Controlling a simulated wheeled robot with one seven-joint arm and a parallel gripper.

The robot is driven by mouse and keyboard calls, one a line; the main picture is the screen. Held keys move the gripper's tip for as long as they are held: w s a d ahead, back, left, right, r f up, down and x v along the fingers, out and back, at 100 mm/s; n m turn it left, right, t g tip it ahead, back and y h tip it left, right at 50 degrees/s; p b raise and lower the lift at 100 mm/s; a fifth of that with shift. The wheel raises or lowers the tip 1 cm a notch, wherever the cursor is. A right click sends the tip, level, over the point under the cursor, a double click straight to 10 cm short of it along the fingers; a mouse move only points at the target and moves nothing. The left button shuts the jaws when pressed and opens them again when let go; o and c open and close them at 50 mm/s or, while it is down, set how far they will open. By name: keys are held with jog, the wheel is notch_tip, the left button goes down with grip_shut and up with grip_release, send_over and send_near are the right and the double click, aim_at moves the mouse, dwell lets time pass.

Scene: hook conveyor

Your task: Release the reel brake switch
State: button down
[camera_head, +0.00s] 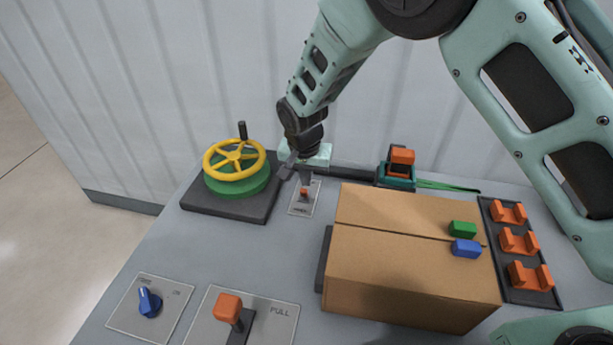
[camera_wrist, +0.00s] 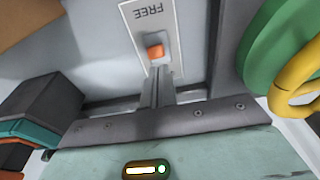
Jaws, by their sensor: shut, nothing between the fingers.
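The reel brake switch is a small orange lever (camera_head: 304,192) on a light plate (camera_head: 299,208) beside the hand wheel. In the wrist view the orange lever (camera_wrist: 155,51) stands near the middle of its plate (camera_wrist: 148,14), whose far end reads "FREE" upside down. My gripper (camera_head: 305,177) is shut and empty, pointing down at the plate. In the wrist view its closed fingertips (camera_wrist: 158,74) are just beside the lever, on the side away from "FREE". Whether they touch it I cannot tell. The fingers cover that end of the plate.
A yellow hand wheel (camera_head: 236,160) on a green reel (camera_head: 238,182) stands close on the left. A cardboard box (camera_head: 385,245) with a green block (camera_head: 462,229) and a blue block (camera_head: 466,249) on top lies to the right. A blue knob (camera_head: 149,302) and an orange-topped lever (camera_head: 228,308) are in front.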

aim_at(304, 193)
jog(key=shift+r+p, duration=0.45)
jog(key=shift+r, duration=0.35)
notch_tip(304, 193, up, 17)
jog(key=s+b, duration=0.2)
jog(key=b, duration=0.1)
jog(key=shift+s+a, duration=0.4)
jog(key=s+d+n, duration=0.3)
jog(key=s, duration=0.6)
jog(key=s+d+f+n+g, duration=0.1)
jog(key=s+d+n, duration=0.3)
jog(key=s, duration=0.6)
jog(key=s+d+f+n+g+y, duration=0.1)
jog(key=s+d+n, duration=0.3)
jog(key=s, duration=0.6)
jog(key=shift+d+f, duration=0.2)
